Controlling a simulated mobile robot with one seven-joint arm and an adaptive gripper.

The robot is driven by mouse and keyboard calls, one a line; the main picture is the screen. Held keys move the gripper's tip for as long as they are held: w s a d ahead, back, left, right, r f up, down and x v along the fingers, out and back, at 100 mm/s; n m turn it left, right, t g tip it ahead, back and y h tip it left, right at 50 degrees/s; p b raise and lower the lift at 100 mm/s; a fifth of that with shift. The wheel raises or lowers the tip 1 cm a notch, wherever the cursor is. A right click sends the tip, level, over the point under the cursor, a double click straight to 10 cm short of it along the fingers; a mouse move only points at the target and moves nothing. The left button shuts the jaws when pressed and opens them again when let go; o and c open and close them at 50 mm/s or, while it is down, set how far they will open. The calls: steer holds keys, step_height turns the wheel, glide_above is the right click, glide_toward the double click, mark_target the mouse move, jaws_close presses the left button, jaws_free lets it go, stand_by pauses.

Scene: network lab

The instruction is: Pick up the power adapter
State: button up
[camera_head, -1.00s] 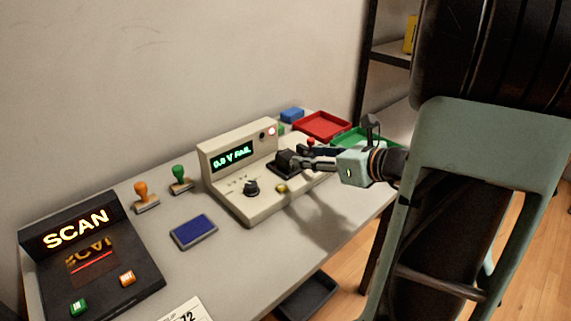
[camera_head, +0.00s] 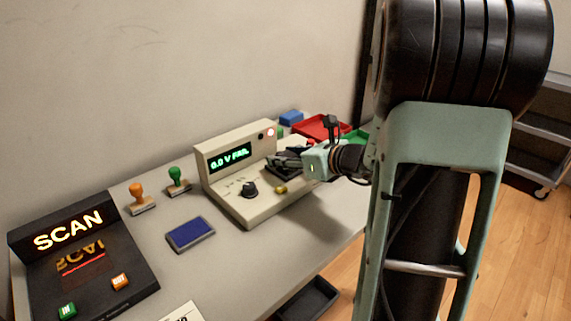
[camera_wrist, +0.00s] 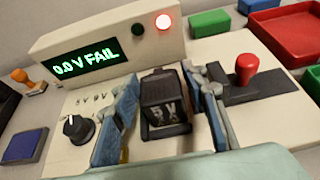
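The power adapter (camera_wrist: 163,100), a black block marked "5V", sits on the tester's dark pad in the wrist view. The beige tester (camera_head: 240,178) has a green display reading "0.0 V FAIL" and a lit red lamp. My gripper (camera_wrist: 165,82) is open, with one blue-grey finger on each side of the adapter. Gaps show between the fingers and the adapter's sides. In the head view my gripper (camera_head: 290,162) is low over the tester's right part and mostly hides the adapter. A red-knobbed lever (camera_wrist: 246,72) stands just right of the fingers.
A red tray (camera_head: 320,128) and a green tray (camera_head: 357,136) lie behind my gripper. A black knob (camera_head: 249,189) is on the tester's left part. Two stamps, a blue pad (camera_head: 190,234) and a SCAN unit (camera_head: 70,245) stand further left.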

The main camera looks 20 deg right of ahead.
steer(key=c, duration=1)
steer(key=shift+r, duration=0.15)
